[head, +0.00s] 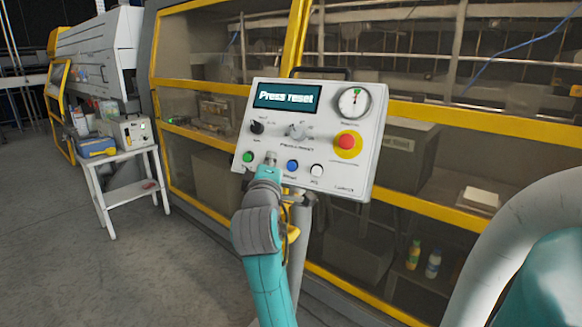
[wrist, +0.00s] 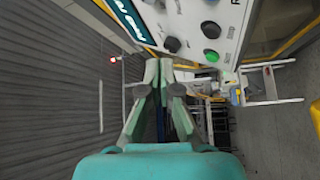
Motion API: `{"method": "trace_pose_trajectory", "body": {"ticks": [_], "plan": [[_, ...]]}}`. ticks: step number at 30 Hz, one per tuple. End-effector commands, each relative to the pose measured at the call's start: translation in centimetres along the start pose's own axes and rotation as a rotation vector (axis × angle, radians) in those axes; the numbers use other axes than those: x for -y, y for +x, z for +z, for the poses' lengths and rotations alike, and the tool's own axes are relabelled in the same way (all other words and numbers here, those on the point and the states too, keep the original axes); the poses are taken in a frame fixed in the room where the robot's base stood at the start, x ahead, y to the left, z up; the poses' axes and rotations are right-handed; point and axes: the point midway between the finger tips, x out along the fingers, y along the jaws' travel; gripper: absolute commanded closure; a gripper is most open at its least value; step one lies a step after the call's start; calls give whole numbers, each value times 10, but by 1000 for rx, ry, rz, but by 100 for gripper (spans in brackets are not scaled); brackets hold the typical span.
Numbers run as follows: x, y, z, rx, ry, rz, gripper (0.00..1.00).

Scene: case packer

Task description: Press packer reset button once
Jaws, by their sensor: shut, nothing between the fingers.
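The packer's control panel (head: 330,178) is a white box on a post, with a display (head: 283,97) reading "Press reset". Along its lower edge are a green button (head: 248,157), a blue button (head: 292,165) and a white button (head: 317,170). Their labels are too small to read surely. My gripper (head: 270,157) is shut and empty, its tip in front of the panel between the green and blue buttons as seen here. Contact cannot be told.
A red stop button (head: 348,141) on yellow, a gauge (head: 353,102) and two knobs (head: 257,127) are also on the panel. The yellow-framed packer (head: 215,88) stands behind. A white side table (head: 128,157) is at left. Grey floor at left is open.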

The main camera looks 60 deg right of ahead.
Motion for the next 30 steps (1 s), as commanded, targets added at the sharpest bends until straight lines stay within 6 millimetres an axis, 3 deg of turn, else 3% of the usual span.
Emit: {"method": "trace_pose_trajectory", "body": {"ticks": [7, 21, 30], "plan": [[6, 7, 6, 1, -1, 0, 100], [34, 47, 34, 1, -1, -1, 100], [44, 60, 44, -1, 1, 0, 100]]}}
